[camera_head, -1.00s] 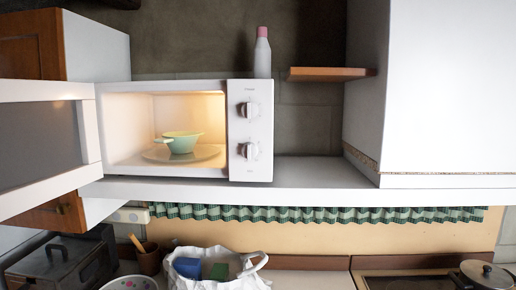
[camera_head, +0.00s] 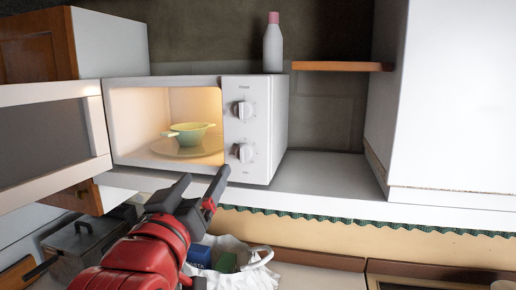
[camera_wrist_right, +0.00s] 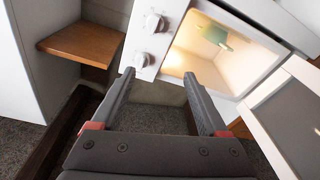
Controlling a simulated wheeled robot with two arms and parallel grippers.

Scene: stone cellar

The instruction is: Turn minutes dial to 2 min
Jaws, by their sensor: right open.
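The white microwave (camera_head: 258,90) stands on a white shelf with its door open to the left. The minutes dial (camera_head: 243,152) is the lower of two white knobs on its control panel, below the power dial (camera_head: 242,110). The dial's exact setting is too small to read. My right gripper (camera_head: 203,178) is open and empty, below and left of the minutes dial, apart from it. In the right wrist view, which looks upside down, the open fingers (camera_wrist_right: 160,75) point toward the microwave, and the minutes dial (camera_wrist_right: 155,22) is the upper knob. My left gripper is not in view.
The open door (camera_head: 50,135) reaches out at the left. A green bowl (camera_head: 187,132) sits on the lit turntable inside. A bottle (camera_head: 273,45) stands on top of the microwave. A wooden shelf (camera_head: 342,66) is at right. The white shelf right of the microwave is bare.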

